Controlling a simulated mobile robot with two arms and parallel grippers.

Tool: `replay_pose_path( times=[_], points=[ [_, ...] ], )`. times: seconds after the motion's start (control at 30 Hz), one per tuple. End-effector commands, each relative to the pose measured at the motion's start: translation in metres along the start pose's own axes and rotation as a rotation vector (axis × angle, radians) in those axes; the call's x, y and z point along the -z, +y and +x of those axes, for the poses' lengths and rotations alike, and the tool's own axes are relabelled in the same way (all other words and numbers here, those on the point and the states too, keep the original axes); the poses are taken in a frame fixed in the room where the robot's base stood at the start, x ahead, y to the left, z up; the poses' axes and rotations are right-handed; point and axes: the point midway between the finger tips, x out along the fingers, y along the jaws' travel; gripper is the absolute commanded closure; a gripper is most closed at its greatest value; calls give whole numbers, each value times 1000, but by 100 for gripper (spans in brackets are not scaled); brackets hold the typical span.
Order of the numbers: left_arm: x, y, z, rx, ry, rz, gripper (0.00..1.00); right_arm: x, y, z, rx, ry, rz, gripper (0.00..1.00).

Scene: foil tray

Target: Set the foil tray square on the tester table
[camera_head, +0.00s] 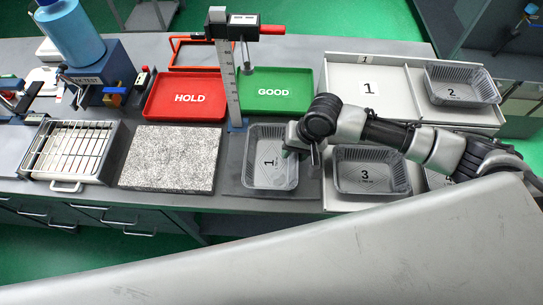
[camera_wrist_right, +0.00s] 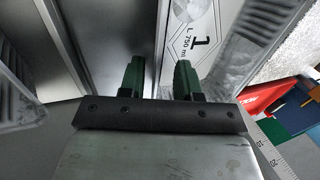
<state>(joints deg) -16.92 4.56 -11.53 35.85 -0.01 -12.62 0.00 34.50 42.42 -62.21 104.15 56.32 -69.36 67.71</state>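The foil tray (camera_head: 270,184) marked 1 stands upright on a dark plate (camera_head: 231,187) in front of a tall ruled column; I cannot tell whether this plate is the tester table. Its long sides run nearly front to back. My right gripper (camera_head: 289,152) is at the tray's right side, partly hidden by its own wrist. In the right wrist view the two green fingers (camera_wrist_right: 160,75) stand apart with a gap between them, near the tray's wall and its label (camera_wrist_right: 203,38). Contact with the rim is unclear. My left gripper is not in view.
A speckled slab (camera_head: 170,158) and a wire rack (camera_head: 70,152) lie left of the tray. Red HOLD (camera_head: 187,113) and green GOOD (camera_head: 277,105) trays stand behind. The ruled column (camera_head: 228,85) rises close behind. Trays 2 (camera_head: 461,84) and 3 (camera_head: 371,155) sit in the right-hand compartments.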

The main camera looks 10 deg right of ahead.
Motion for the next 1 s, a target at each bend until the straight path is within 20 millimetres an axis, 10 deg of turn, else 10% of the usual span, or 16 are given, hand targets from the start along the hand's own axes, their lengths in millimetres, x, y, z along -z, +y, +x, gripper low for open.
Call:
replay_pose_path(
  times=[0.27, 0.5, 1.0],
  points=[
    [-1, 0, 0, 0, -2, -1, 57, 0, 0, 4, -1, 1, -1, 67],
    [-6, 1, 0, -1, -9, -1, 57, 0, 0, 4, -1, 0, -1, 100],
    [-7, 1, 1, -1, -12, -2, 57, 0, -1, -1, 0, 1, -1, 100]
  ],
)
